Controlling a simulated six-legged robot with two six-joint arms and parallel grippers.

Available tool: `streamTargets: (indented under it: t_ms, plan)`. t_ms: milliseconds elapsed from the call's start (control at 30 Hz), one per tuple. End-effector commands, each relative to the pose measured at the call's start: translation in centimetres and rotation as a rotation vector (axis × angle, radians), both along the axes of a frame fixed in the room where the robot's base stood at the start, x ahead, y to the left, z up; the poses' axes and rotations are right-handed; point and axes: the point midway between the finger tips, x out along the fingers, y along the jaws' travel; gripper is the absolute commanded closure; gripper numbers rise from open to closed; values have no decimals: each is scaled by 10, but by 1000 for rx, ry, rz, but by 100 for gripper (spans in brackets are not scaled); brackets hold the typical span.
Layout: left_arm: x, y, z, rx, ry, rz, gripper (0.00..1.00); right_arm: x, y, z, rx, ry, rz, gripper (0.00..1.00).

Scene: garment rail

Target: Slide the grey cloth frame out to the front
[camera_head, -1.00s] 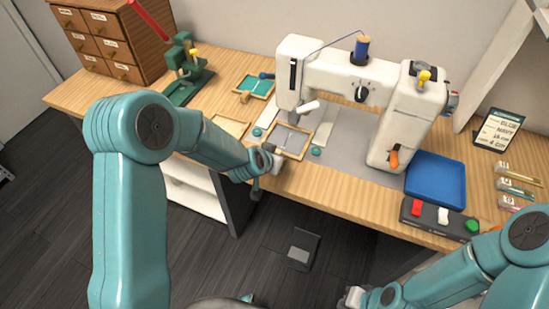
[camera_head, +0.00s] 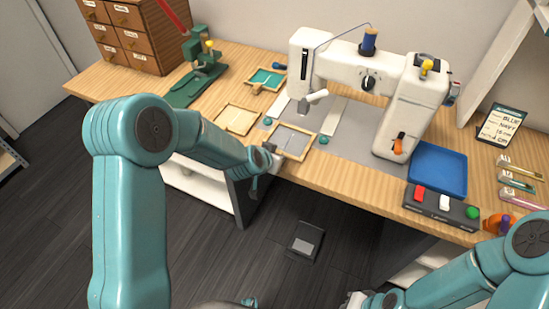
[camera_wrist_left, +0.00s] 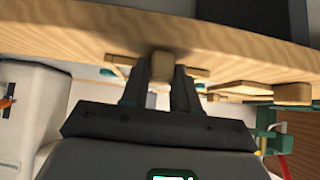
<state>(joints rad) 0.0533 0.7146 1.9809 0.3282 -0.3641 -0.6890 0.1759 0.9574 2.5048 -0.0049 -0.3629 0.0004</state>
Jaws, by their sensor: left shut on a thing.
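The grey cloth frame (camera_head: 290,140) has a pale wooden border around grey cloth. It lies flat at the table's front edge, in front of the sewing machine (camera_head: 400,105), its front side close to the edge. My left gripper (camera_head: 268,150) is at the frame's front, shut on its wooden handle. In the left wrist view the handle (camera_wrist_left: 161,66) sits between the two dark fingers, with the frame's border partly hidden behind them. My right gripper (camera_head: 355,299) is only partly in view at the bottom, and its fingers are not clear.
A beige cloth frame (camera_head: 237,119) and a green cloth frame (camera_head: 265,79) lie to the left. Teal knobs (camera_head: 323,139) stand by the grey frame. A blue tray (camera_head: 438,170) and a button box (camera_head: 440,207) are to the right. A pedal (camera_head: 306,241) is on the floor.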

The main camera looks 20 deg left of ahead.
Motion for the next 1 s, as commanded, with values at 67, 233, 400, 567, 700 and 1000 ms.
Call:
streamTargets:
  t_ms: [67,233,400,567,700,1000]
  plan:
    - [1,0,0,0,-1,0,100,0,0,0,0,0,0,100]
    - [2,0,0,0,-1,0,100,0,0,0,0,0,0,100]
    - [2,0,0,1,-1,1,41,0,0,0,0,0,0,100]
    - [1,0,0,0,-1,1,41,0,0,0,0,0,0,100]
    - [-1,1,2,0,-2,1,41,0,0,0,0,0,0,100]
    - [-39,6,40,1,-3,1,41,0,0,4,0,0,0,100]
